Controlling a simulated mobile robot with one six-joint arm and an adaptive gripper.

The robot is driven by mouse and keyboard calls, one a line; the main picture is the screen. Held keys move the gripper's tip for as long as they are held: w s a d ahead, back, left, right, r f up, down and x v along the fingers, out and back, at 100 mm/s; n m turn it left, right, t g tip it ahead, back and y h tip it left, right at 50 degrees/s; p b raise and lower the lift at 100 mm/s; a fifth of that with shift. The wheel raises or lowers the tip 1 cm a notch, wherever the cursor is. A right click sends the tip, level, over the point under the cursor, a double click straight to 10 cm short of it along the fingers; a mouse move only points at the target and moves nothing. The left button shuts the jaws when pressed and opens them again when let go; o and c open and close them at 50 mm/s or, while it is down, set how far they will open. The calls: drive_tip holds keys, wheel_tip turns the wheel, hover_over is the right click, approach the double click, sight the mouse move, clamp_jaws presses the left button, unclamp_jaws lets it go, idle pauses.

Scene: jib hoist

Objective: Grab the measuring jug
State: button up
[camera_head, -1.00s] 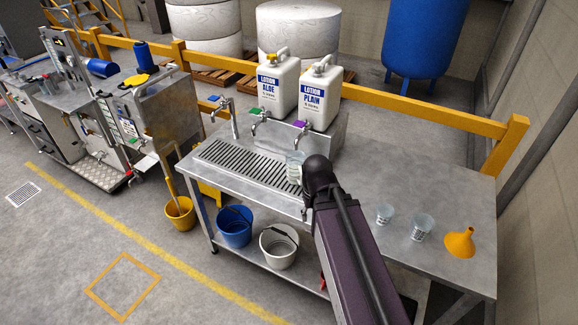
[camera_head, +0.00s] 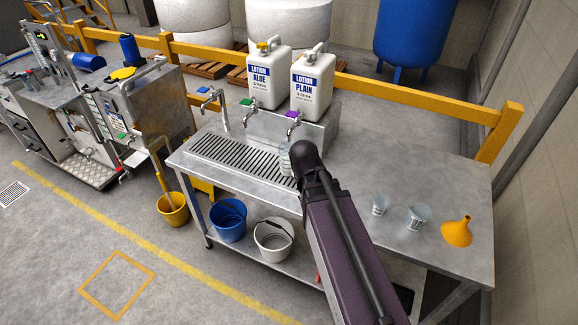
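A clear, pale container that looks like a measuring jug (camera_head: 285,158) stands at the right end of the slotted drip grate (camera_head: 230,160), near the tap with the purple tag. The dark end of my arm covers its right side. Two smaller clear cups with dark markings, the left cup (camera_head: 380,204) and the right cup (camera_head: 418,217), stand on the bare right part of the steel bench (camera_head: 350,175). My arm reaches in from the bottom, and its wrist is right beside the container. My gripper's fingers are hidden by the wrist, so I cannot tell whether they touch the container.
Two white lotion canisters, the left (camera_head: 268,78) and the right (camera_head: 311,85), stand behind the taps. An orange funnel (camera_head: 457,231) is at the bench's right. A blue bucket (camera_head: 229,220) and a white bucket (camera_head: 272,240) sit on the lower shelf. A yellow rail (camera_head: 420,102) runs behind.

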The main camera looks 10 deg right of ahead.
drive_tip(key=w+a+f+n+t+h+b, duration=0.25)
drive_tip(key=w+n+h+b, duration=0.4)
drive_tip(key=w+n, duration=0.55)
drive_tip(key=w+a+r+n+t+h+b, duration=0.1)
drive_tip(key=w+a+n+t+h+b, duration=0.2)
drive_tip(key=w+a+n, duration=0.5)
drive_tip(key=shift+w+a+n+t+b, duration=0.35)
drive_tip(key=shift+w+n+t+b, duration=0.35)
drive_tip(key=shift+b, duration=0.45)
drive_tip(key=shift+w, duration=0.1)
drive_tip(key=b+x, duration=0.3)
drive_tip(key=x, duration=0.5)
drive_tip(key=shift+d, duration=0.3)
